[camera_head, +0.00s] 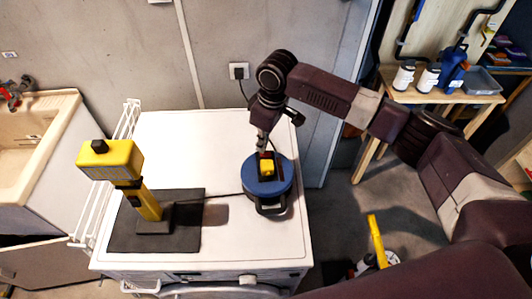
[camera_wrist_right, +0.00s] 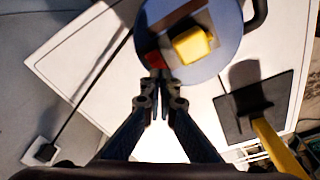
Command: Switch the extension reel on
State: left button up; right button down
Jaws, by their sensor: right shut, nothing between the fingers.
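The extension reel (camera_head: 283,183) is a round blue drum with a dark handle, on the right part of a white appliance top. It also shows in the wrist view (camera_wrist_right: 225,62). A yellow plug (camera_head: 267,168) sits on its top face, also seen in the wrist view (camera_wrist_right: 192,45). A small red switch (camera_wrist_right: 154,58) is beside the plug. My right gripper (camera_head: 262,150) is shut and empty, pointing down over the reel. In the wrist view its fingertips (camera_wrist_right: 159,72) are at the red switch; I cannot tell whether they touch it. My left gripper is out of view.
A yellow work lamp (camera_head: 148,203) stands on a dark mat (camera_head: 187,235) left of the reel, with a cable between them. A wall socket (camera_head: 239,71) with a plugged cable is behind. A white drying rack (camera_head: 103,185) lines the left edge. The back left top is clear.

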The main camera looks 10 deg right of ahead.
aim_at(263, 155)
jog(key=shift+f, duration=1.1)
dwell(0.3)
jog(key=shift+r, duration=0.1)
notch_tip(263, 155, up, 7)
jog(key=p, duration=0.7)
jog(key=shift+p, duration=0.4)
dwell(0.3)
